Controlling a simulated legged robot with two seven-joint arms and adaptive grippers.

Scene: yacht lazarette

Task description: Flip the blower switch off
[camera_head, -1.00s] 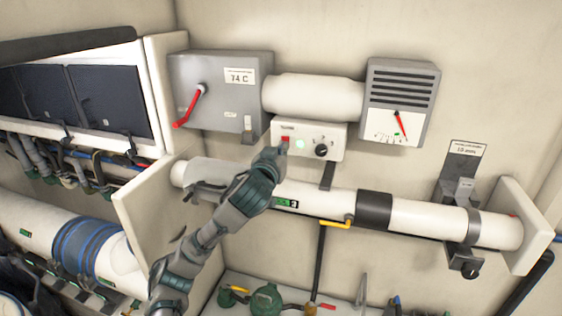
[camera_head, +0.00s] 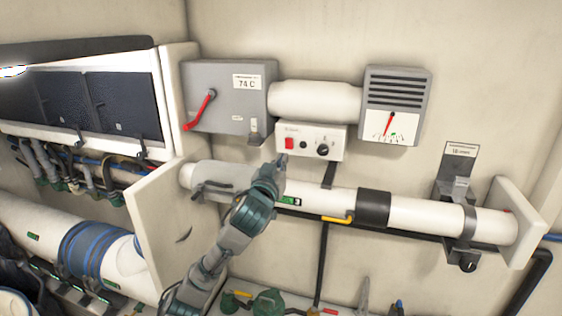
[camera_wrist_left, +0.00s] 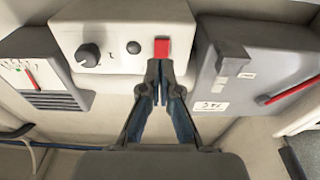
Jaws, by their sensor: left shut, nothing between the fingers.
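The blower switch is a red rocker (camera_head: 289,143) on the left of a white control box (camera_head: 325,143); it also shows in the left wrist view (camera_wrist_left: 162,48). Beside it are a dark indicator lamp (camera_head: 303,145) and a black knob (camera_head: 322,150). My left gripper (camera_head: 283,159) is just below the switch. In the left wrist view its shut, empty fingertips (camera_wrist_left: 160,68) point at the lower edge of the red rocker; I cannot tell whether they touch it. My right gripper is not in view.
A grey box with a red lever (camera_head: 199,110) is at the left, and a vented gauge (camera_head: 393,125) is at the right. A white pipe (camera_head: 335,199) runs below the control box. Bare wall lies between the gauge and the pipe.

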